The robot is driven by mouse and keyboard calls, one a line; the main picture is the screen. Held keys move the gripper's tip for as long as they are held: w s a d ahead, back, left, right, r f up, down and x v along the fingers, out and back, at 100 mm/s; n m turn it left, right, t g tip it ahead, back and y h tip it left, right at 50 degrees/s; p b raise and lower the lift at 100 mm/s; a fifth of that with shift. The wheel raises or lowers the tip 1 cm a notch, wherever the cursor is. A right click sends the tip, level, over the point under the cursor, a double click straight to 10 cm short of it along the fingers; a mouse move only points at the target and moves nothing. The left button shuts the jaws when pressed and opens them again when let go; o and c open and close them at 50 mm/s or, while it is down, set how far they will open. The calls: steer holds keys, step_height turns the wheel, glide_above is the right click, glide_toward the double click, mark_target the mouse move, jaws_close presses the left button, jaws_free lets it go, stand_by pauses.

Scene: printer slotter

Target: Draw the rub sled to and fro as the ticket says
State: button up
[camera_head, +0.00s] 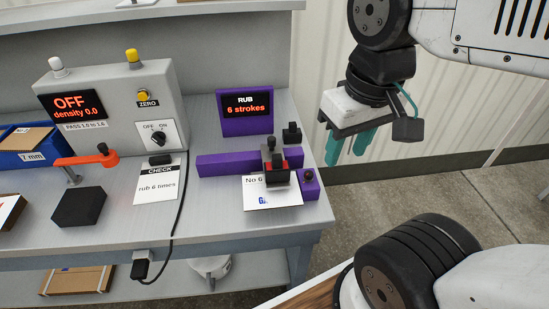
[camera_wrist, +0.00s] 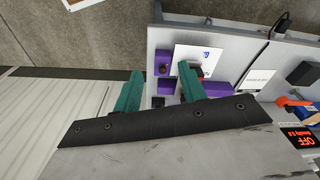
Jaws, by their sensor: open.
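The rub sled (camera_head: 274,172) is a dark block with red on it and a black knob on top. It sits on the purple rail (camera_head: 222,163), towards its right end, over a white card marked "No 6" (camera_head: 285,195). The ticket (camera_head: 158,188) reads "CHECK, rub 6 times". The purple display (camera_head: 246,110) reads "RUB 6 strokes". My gripper (camera_head: 348,155) has teal fingers, is open and empty, and hangs right of the bench, apart from the sled. In the wrist view my gripper (camera_wrist: 160,70) partly hides the sled; the white card (camera_wrist: 189,54) shows beyond a finger.
A purple block with a black knob (camera_head: 309,184) and a small black block (camera_head: 291,132) stand near the rail. A grey meter box (camera_head: 110,95) shows "OFF, density 0.0". An orange lever (camera_head: 85,159) and black pad (camera_head: 79,207) are left. Floor is clear on the right.

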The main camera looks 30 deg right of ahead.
steer(key=g, duration=0.1)
glide_above(271, 138)
steer(key=shift+m, duration=0.3)
step_height(271, 138, down, 6)
steer(key=shift+w+f, duration=0.1)
steer(key=shift+f, duration=0.05)
step_height(271, 138, down, 8)
steer(key=shift+r, duration=0.25)
jaws_close()
